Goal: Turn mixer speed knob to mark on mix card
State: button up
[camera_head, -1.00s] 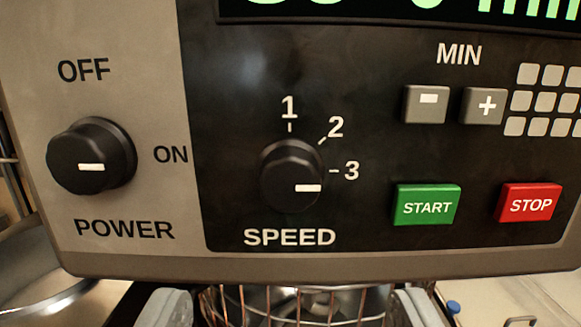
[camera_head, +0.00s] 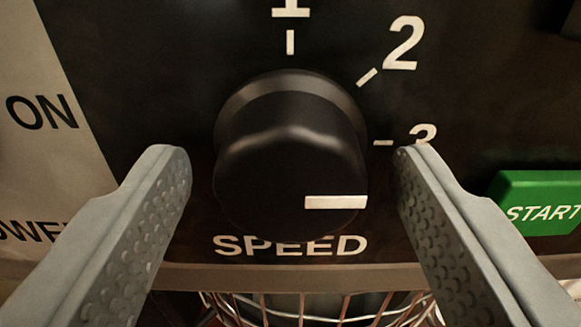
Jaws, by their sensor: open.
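The black speed knob (camera_head: 285,150) fills the middle of the view on the dark control panel. Its white pointer line (camera_head: 336,202) lies level on the right side of the knob face, toward the 3 side. Marks 1, 2 and 3 run around its top and right; the 3 is partly hidden by my right finger. My gripper (camera_head: 293,165) is open, with one grey dimpled finger on each side of the knob and a gap visible on both sides. The mix card is not in view.
The green START button (camera_head: 540,203) sits close to the right finger. The ON label of the power knob is at the left. A wire guard (camera_head: 320,305) shows below the panel's lower edge.

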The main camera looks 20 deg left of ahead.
jog(key=c, duration=1)
jog(key=shift+o, duration=0.2)
jog(key=shift+n, duration=0.3)
jog(key=n, duration=0.4)
jog(key=shift+n, duration=2)
